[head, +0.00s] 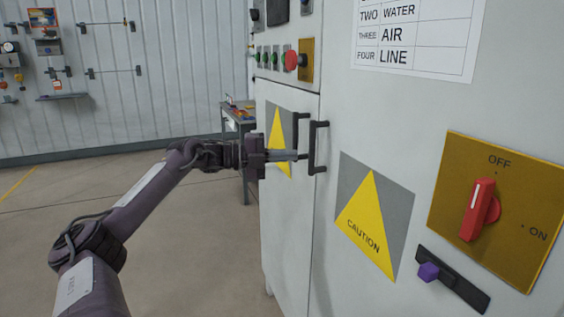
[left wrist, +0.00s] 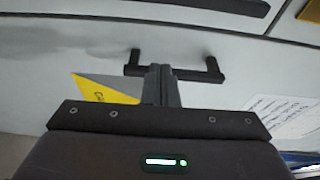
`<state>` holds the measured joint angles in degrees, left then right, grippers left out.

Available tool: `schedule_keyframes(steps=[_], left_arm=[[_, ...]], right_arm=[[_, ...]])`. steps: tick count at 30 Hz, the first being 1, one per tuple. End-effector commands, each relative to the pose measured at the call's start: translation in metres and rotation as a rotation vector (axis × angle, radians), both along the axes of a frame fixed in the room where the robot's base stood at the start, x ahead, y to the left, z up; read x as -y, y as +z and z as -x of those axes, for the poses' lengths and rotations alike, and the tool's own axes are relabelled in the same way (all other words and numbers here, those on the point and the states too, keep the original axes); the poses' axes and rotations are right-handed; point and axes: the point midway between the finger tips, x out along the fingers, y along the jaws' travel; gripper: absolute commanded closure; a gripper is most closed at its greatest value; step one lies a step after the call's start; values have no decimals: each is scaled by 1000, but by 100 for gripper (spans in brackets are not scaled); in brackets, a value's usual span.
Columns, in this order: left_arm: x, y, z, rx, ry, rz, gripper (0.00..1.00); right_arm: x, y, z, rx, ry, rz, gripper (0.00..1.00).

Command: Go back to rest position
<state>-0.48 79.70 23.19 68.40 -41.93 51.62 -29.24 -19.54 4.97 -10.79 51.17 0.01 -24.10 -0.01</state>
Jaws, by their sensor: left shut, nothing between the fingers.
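My left gripper (head: 299,156) is stretched out at the cabinet front, its fingers shut with nothing between them. Its fingertips are close to the black door handle (head: 317,147); I cannot tell if they touch it. In the left wrist view the shut fingers (left wrist: 160,70) point at the handle bar (left wrist: 190,74), which passes behind their tips. The white cabinet door (head: 350,130) looks closed. My right gripper is in neither view.
A red rotary switch (head: 480,210) on a yellow plate, a purple knob (head: 429,271) and a caution sign (head: 372,222) are on the cabinet at right. A small table (head: 238,118) stands behind. The floor (head: 190,250) at left is clear.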

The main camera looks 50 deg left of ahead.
Motion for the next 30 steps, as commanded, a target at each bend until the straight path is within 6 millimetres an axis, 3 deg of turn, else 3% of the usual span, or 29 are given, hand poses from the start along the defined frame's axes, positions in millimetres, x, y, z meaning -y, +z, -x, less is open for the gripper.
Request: schedule_keyframes(steps=[14,17,20,23,27,30], left_arm=[[-6,-1,10,-2,0,2,100],[-11,-12,8,-18,20,22,100],[-26,-47,4,-66,84,79,100],[-47,-109,2,-149,191,168,100],[-66,-215,11,-294,361,303,100],[-68,-291,26,-403,475,387,100]], right_arm=[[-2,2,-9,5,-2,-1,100],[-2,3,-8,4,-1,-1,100],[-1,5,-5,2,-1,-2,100],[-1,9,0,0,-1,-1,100],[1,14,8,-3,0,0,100],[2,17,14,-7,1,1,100]])
